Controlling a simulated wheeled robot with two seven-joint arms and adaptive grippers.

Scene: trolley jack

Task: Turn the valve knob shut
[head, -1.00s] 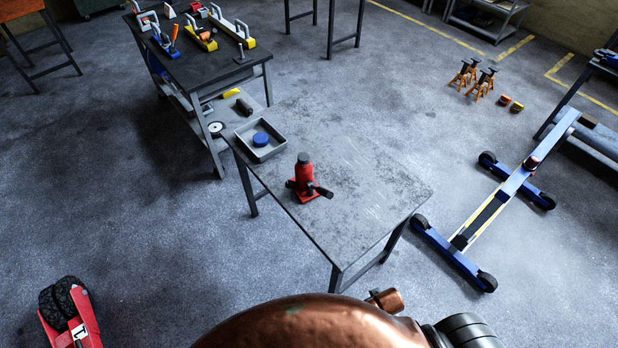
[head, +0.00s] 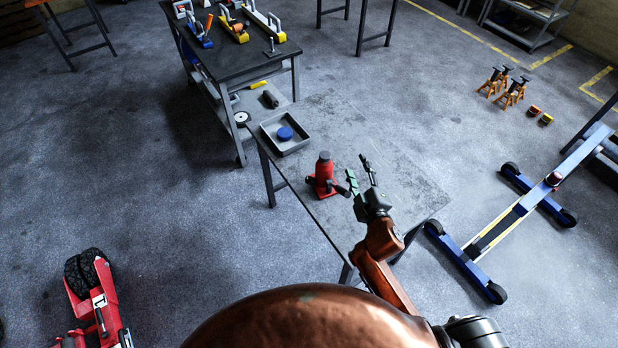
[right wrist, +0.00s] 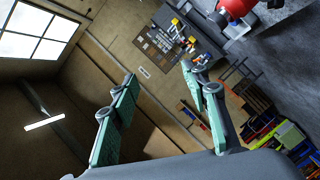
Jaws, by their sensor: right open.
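A red bottle jack (head: 323,170) with a dark top stands upright on the grey table in the head view. Its dark valve knob (head: 341,191) sticks out low on the right side, close to my gripper's fingers. My right gripper (head: 358,168) is just right of the jack, its fingers spread and nothing between them. In the right wrist view the open green-padded fingers (right wrist: 159,75) point past the jack (right wrist: 236,8), which is cut off at the top right. I cannot tell whether a finger touches the knob. My left gripper is out of view.
A grey tray (head: 286,146) with a blue round cap (head: 285,133) sits at the table's (head: 400,165) far left corner. A dark bench (head: 232,58) with tools stands behind. A blue wheeled frame (head: 515,215) is on the right. The table's right part is clear.

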